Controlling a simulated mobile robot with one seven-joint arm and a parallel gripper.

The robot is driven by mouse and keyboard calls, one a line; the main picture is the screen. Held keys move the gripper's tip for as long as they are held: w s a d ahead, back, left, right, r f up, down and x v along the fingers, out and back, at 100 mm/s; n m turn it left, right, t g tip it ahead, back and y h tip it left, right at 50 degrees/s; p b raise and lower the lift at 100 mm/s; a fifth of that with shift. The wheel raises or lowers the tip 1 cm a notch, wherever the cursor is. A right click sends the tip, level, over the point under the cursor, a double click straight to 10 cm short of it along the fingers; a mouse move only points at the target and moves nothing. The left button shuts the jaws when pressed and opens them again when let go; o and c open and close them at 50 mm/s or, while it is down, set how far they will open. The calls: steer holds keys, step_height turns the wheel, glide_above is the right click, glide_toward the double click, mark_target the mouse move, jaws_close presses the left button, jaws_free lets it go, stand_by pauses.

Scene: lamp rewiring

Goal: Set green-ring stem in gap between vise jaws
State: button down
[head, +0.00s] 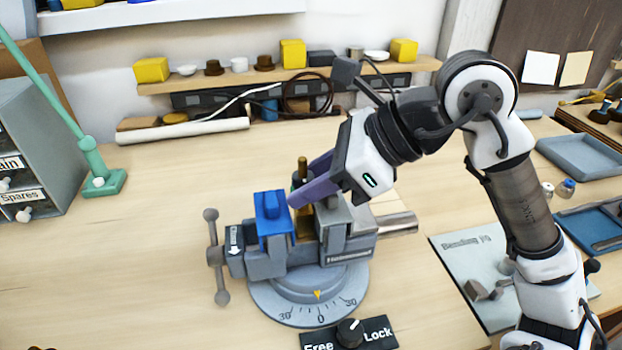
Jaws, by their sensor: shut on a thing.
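The vise (268,262) stands on the bench on a round dial base. Its left jaw has a blue cover (272,222) and its right jaw is grey (333,228). The brass stem (303,166) is upright, with its lower part between the two jaws. A dark band with a hint of green shows near its upper part, partly covered. My gripper (302,192) has purple fingers, reaches in from the upper right, and is shut on the stem just above the jaws. The stem's lower end is hidden, and I cannot tell whether it touches the jaws.
A Free/Lock knob (349,331) sits in front of the dial. A bending jig plate (478,275) lies to the right, with trays (590,158) beyond. A green lamp stand (104,183) and a drawer cabinet (45,150) are at the left. The left bench area is clear.

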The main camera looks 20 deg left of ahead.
steer(key=c, duration=1)
jaws_free()
steer(key=b+v, duration=0.1)
steer(key=v, duration=1.3)
steer(key=shift+b, duration=0.4)
steer(key=d+r+p, duration=0.4)
steer(key=r+p, duration=0.2)
steer(key=shift+w+d+r, duration=0.2)
steer(key=shift+w+r, duration=0.2)
